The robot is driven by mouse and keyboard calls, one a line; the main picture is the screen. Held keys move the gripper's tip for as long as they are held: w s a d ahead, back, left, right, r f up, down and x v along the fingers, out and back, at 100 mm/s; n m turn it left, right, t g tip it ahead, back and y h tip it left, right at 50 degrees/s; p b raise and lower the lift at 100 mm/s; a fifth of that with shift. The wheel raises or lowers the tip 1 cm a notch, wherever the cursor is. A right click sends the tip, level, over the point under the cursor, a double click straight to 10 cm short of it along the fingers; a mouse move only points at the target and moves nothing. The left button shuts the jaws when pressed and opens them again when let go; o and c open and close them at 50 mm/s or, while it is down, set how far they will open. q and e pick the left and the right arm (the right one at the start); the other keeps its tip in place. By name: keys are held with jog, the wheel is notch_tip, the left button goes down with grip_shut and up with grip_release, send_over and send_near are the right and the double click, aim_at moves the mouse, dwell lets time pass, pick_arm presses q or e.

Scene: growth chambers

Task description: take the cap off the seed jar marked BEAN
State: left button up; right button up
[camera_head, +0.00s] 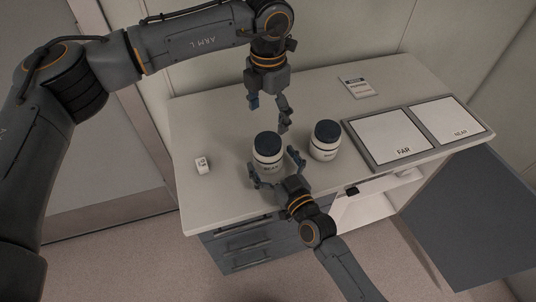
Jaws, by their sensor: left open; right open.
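A white jar with a dark blue cap (267,144) stands upright on the counter; its label is small but seems to read BEAN. A second similar jar (325,142), also with a dark blue cap, stands to its right; I cannot read its label. My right gripper (273,164) is open, with one finger on each side of the left jar's body. I cannot tell whether the fingers touch it. My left gripper (269,113) is open and empty, pointing down above and behind the left jar's cap.
The pale counter (215,125) has free room at the left, near a small white block (202,165). A card (358,88) lies at the back. A grey cabinet door (480,215) stands open below right.

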aim_at(268, 140)
grip_shut()
pick_arm(q)
jog(key=m, duration=1)
jog(key=shift+m, duration=0.4)
jog(key=m, duration=0.5)
jog(key=shift+m, duration=0.3)
jog(key=m, duration=0.5)
jog(key=shift+w+m, duration=0.1)
jog(key=shift+m, duration=0.2)
jog(key=shift+f, duration=0.5)
notch_tip(268, 140, down, 7)
